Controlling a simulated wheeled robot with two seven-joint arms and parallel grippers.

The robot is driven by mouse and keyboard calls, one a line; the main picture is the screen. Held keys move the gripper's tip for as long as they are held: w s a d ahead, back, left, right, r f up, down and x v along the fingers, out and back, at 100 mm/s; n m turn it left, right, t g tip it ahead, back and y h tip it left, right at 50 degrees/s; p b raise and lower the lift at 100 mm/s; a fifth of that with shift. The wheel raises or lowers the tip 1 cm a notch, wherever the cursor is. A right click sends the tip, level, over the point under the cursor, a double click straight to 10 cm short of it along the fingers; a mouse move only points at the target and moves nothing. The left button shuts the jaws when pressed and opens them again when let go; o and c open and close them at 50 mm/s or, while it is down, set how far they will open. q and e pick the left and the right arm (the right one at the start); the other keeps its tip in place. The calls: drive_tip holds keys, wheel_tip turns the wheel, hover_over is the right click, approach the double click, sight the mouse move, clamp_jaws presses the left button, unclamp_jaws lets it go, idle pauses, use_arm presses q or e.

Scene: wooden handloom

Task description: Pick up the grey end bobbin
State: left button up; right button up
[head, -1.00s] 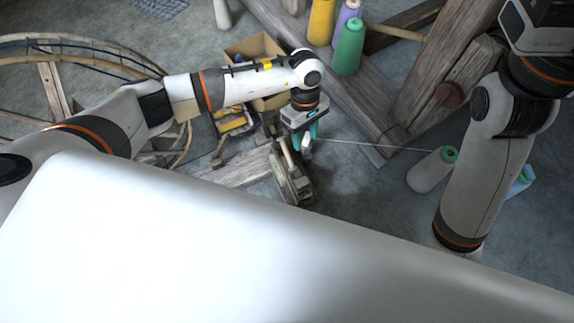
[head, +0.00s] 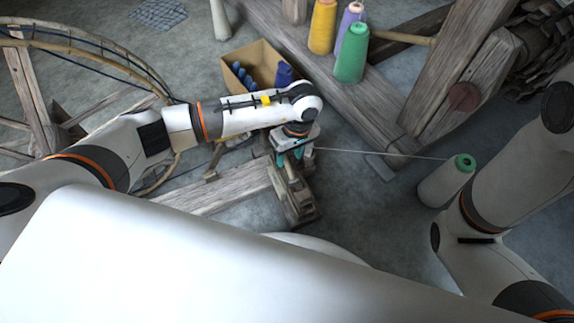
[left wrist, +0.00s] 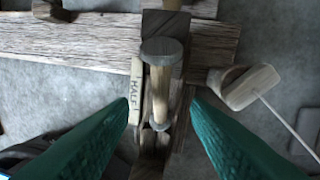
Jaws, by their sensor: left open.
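A bobbin-like wooden piece (left wrist: 161,48) with a round grey-brown end and a tan shaft shows in the left wrist view, on a wooden stand (left wrist: 207,38). A strip marked "HALF" lies beside its shaft. My left gripper (left wrist: 159,104) is open; its teal fingers lie to either side of the shaft, with visible gaps. My right gripper is out of view.
A cardboard box (head: 273,52) with dark blue bobbins stands behind my left arm. Yellow, purple and green cones (head: 351,55) stand by a thick beam.

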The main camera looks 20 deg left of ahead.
sight(289, 165)
use_arm(q)
drive_tip(key=f, duration=0.1)
drive_tip(key=f+b, duration=0.2)
drive_tip(key=f, duration=0.1)
drive_tip(key=shift+s, duration=0.3)
drive_tip(key=shift+r, duration=0.1)
drive_tip(key=shift+c, duration=0.2)
clamp_jaws()
